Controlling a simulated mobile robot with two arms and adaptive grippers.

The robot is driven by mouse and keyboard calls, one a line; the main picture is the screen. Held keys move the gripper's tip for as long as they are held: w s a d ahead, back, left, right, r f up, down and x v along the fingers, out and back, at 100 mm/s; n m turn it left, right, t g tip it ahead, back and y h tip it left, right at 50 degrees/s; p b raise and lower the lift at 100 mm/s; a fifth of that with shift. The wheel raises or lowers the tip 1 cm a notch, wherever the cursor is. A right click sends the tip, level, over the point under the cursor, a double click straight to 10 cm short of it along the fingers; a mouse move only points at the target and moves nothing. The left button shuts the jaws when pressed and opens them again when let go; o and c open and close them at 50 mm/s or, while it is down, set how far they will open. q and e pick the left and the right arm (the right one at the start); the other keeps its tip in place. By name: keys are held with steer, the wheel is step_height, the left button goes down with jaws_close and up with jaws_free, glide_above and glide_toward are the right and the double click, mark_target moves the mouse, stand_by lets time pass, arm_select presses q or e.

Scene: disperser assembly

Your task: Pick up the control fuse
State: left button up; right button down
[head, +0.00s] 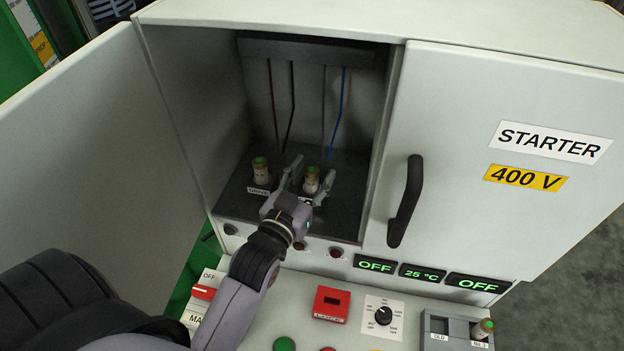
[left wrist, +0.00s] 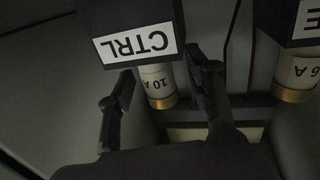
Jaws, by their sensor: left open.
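In the left wrist view the fuse (left wrist: 157,85) reads 10 A, has a brass band, and sits at an upside-down CTRL label (left wrist: 137,44). My left gripper (head: 312,174) is open, with one finger on each side of this fuse. In the left wrist view a narrow gap shows beside the fingers, and I cannot tell whether either touches it. My right gripper is in neither view.
A second fuse (head: 261,171) stands left of the control fuse. Wires hang at the compartment's back. The open door (head: 90,180) bounds the left; the closed STARTER door (head: 500,120) with a black handle (head: 405,203) bounds the right. A tray (head: 437,325) with another fuse (head: 483,328) is at lower right.

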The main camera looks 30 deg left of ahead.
arm_select(q)
steer(key=shift+c, duration=0.6)
jaws_close()
step_height(320, 180, up, 20)
steer(key=p, duration=0.7)
